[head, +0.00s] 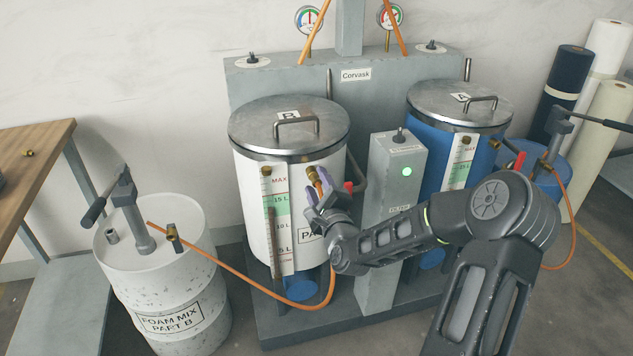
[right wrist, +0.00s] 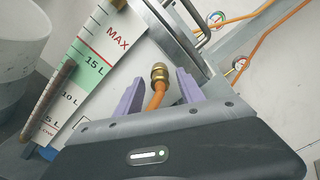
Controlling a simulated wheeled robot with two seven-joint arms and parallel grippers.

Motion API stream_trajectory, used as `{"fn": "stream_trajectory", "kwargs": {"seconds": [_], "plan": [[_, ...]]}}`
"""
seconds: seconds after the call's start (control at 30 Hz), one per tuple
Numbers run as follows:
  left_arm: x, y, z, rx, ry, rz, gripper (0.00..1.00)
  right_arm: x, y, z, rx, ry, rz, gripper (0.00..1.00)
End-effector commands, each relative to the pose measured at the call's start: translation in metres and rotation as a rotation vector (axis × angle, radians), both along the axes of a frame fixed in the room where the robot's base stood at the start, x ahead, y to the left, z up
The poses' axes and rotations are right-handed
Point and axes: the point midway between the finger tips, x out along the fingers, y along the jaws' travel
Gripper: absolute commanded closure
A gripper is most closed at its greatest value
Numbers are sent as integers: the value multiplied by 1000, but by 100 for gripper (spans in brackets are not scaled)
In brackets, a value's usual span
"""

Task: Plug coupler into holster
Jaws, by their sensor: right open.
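The brass coupler (head: 313,174) on the end of the orange hose is at the upper front of the white tank B (head: 250,190). In the right wrist view the coupler (right wrist: 158,75) and hose sit between the purple fingers, with a visible gap on each side. My right gripper (head: 320,190) is open around them, not closed on anything. Whether the coupler is seated in a tank port is hard to tell. My left gripper is out of view.
A red valve handle (head: 348,187) is close beside my right gripper. The orange hose (head: 305,305) loops low between drum and tank. A grey filter box (head: 398,165) with a green light and blue tank A (head: 430,137) are to the right. A wooden table (head: 35,150) is at left.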

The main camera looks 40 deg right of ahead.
Motion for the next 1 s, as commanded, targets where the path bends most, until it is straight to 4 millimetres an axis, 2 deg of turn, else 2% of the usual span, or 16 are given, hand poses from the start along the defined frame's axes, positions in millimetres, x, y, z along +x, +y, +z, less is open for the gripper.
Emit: {"fn": "stream_trajectory", "kwargs": {"seconds": [0.9,1.0], "plan": [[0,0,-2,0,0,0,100,0,0,0,0,0,0,55],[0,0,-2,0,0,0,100,0,0,0,0,0,0,61]]}}
